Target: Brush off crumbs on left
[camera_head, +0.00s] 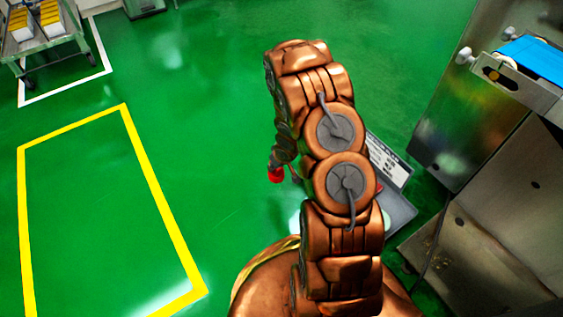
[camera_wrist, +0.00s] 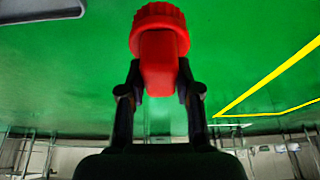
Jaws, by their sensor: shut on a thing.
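My gripper (camera_wrist: 159,88) is shut on a red brush (camera_wrist: 158,22), with one black finger on each side of its handle. The brush has a rounded head with a ridged edge. In the head view, a small red part of the brush (camera_head: 275,175) shows to the left of my bent copper arm, over the green floor. My fingers are mostly hidden behind the arm there. A steel machine (camera_head: 480,130) with a blue belt (camera_head: 535,57) stands at the right. No crumbs can be made out in either view.
A grey tray or box (camera_head: 400,218) with a white label sheet is partly hidden behind my arm, beside the machine's base. A cart (camera_head: 45,45) with yellow-and-white boxes stands at the far left. The green floor (camera_head: 200,100) with yellow and white lines is clear at left.

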